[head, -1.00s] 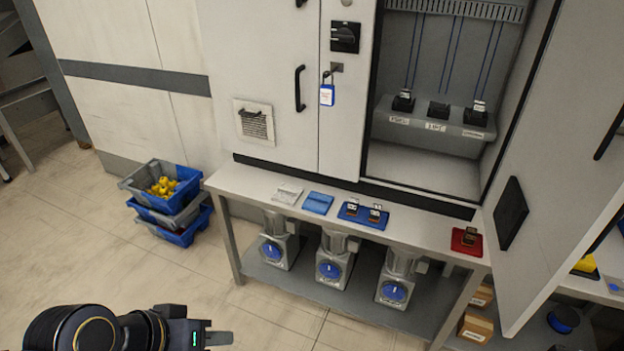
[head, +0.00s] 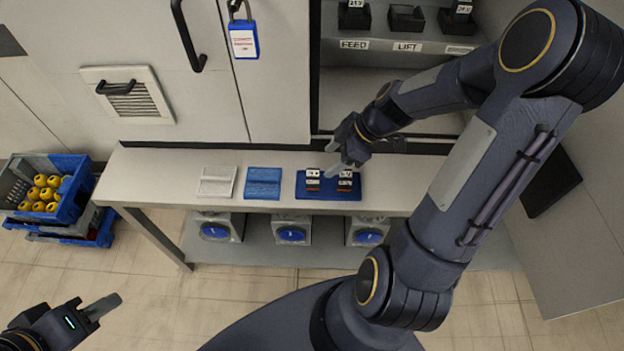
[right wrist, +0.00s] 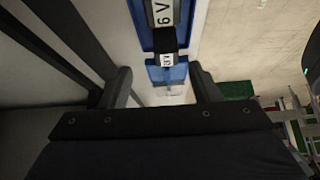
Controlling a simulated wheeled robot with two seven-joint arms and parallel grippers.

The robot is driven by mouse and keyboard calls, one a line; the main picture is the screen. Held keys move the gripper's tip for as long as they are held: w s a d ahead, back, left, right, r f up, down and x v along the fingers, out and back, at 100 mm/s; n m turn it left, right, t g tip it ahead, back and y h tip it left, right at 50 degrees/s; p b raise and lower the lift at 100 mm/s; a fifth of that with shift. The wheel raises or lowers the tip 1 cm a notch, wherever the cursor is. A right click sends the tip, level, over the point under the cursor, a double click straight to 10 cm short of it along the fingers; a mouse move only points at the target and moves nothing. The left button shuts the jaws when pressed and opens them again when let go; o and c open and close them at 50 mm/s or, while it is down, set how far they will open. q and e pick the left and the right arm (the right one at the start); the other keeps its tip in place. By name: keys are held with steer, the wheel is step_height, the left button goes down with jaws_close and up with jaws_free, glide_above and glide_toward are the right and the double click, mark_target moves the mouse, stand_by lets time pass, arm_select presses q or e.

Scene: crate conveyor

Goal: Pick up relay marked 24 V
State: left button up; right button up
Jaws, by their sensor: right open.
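Two dark relays with white labels, a left relay (head: 313,181) and a right relay (head: 345,182), stand on a blue tray (head: 328,195) on the bench. The farther relay's label (right wrist: 167,60) is too small to read surely. My right gripper (head: 345,157) is open and empty, just behind and above the tray; its fingers (right wrist: 162,88) stand apart in the wrist view. My left gripper (head: 95,308) is at bottom left, away from the bench; its jaw state is unclear.
The bench (head: 150,172) also holds a blue cloth-like item (head: 263,183) and a white one (head: 217,181). Behind is the open cabinet with a shelf (head: 430,62) labelled FEED and LIFT, bearing devices. Crates with yellow parts (head: 70,200) stand left. My right arm hides the bench's right end.

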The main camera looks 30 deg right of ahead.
mark_target(314, 173)
steer(key=x, duration=0.4)
steer(key=a+x, duration=0.1)
steer(key=x, duration=0.1)
steer(key=shift+s+a+p, duration=0.1)
steer(key=shift+a+p, duration=0.1)
steer(key=shift+p, duration=0.2)
steer(key=shift+w+a+f, duration=0.2)
steer(key=shift+f, duration=0.3)
steer(key=c, duration=1.1)
